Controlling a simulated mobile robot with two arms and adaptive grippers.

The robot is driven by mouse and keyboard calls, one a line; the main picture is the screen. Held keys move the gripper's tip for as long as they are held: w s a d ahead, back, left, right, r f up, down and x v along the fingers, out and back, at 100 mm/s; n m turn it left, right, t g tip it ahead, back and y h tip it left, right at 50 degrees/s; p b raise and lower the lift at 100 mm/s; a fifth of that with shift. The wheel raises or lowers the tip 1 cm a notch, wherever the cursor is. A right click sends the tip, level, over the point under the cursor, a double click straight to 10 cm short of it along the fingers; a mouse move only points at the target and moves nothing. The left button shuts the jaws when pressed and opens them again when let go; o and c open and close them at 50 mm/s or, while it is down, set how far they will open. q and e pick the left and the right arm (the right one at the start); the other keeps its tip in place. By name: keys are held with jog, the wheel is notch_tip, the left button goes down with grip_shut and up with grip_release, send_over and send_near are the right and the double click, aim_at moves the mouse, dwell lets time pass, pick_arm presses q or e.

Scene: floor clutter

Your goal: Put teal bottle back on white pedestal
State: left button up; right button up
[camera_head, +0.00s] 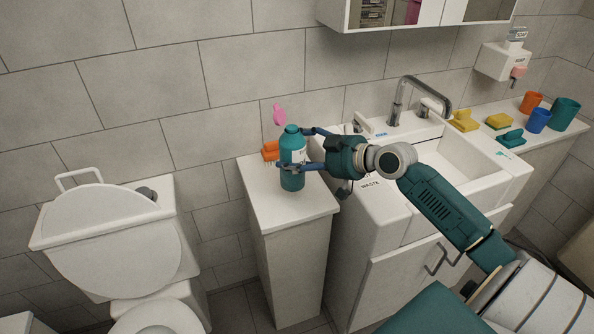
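The teal bottle (292,148) is upright over the top of the white pedestal (307,205), near its middle. Its base looks to be on the top or very close to it. My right gripper (295,149), on the arm from the right, has its fingers around the bottle. One finger crosses the front of the bottle, and the other is at its far side, partly hidden. I cannot tell whether they press on it. My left gripper is not in view.
An orange brush (271,150) stands on the pedestal behind the bottle. A pink item (279,115) is on the wall above. A toilet (115,240) stands at left. The sink (462,165) and faucet (403,95) are at right, with sponges and cups (565,113) beyond.

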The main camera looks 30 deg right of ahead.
aim_at(298, 172)
notch_tip(298, 172, down, 6)
jog(key=shift+r, duration=0.1)
dwell(0.4)
jog(key=o, duration=1.4)
jog(key=shift+s, duration=0.1)
jog(key=shift+b+v, duration=0.8)
jog(key=shift+v, duration=5.15)
